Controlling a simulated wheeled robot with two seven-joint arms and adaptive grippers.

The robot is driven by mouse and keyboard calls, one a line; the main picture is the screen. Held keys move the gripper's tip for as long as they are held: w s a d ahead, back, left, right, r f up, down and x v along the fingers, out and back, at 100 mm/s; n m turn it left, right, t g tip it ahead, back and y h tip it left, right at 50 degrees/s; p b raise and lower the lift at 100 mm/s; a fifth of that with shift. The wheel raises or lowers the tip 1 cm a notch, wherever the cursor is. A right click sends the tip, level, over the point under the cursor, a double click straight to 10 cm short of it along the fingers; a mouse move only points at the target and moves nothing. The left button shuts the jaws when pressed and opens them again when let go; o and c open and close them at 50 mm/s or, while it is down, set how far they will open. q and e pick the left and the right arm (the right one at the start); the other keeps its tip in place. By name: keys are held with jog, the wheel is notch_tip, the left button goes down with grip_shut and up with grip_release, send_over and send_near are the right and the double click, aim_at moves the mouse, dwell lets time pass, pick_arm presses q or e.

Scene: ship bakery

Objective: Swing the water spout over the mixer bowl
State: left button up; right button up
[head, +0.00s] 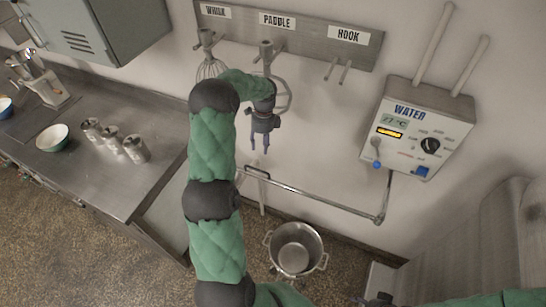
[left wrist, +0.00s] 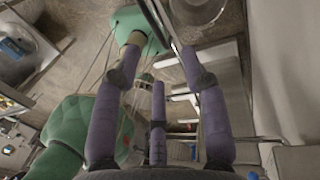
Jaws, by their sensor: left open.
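The water spout (head: 318,200) is a thin metal pipe reaching left from below the water box (head: 415,135), with a dark handle (head: 257,173) and a downturned end on the left. A steel bowl with two handles (head: 318,241) stands low, right of the spout's end and below the pipe. My left gripper (head: 260,148) is open, fingers down, just above the handle in the picture; no contact is visible. In the left wrist view its purple fingers (left wrist: 160,65) are spread with nothing clasped. Only a dark part of my right gripper (head: 378,299) shows at the bottom edge.
A rack (head: 300,38) with whisk, paddle and hook labels hangs behind my left arm. A steel counter (head: 75,185) with several cups and a bowl (head: 52,138) is at left. A large grey machine body (head: 465,245) fills the lower right.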

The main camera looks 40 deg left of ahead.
pick_arm(q)
jog(key=s+a+f, duration=0.2)
jog(key=s+f, duration=0.1)
jog(key=s, duration=0.1)
jog(key=p, duration=0.2)
send_over(255, 169)
jog(key=w, duration=0.1)
notch_tip(255, 169, down, 4)
jog(key=shift+w+f, duration=0.1)
jog(key=shift+s+a+f, duration=0.1)
jog(key=shift+s+f, duration=0.1)
jog(key=shift+f, duration=0.3)
jog(key=shift+s+a+f, duration=0.1)
jog(key=shift+s+f, duration=0.05)
jog(key=shift+f, duration=0.3)
jog(key=shift+s+f, duration=0.15)
jog(key=shift+f, duration=0.3)
jog(key=shift+d+f, duration=0.1)
jog(key=shift+d, duration=0.05)
pick_arm(e)
jog(key=r, duration=0.1)
jog(key=s+r, duration=0.1)
jog(key=shift+s+a+r, duration=0.3)
jog(key=shift+a, duration=0.1)
pick_arm(q)
grip_shut()
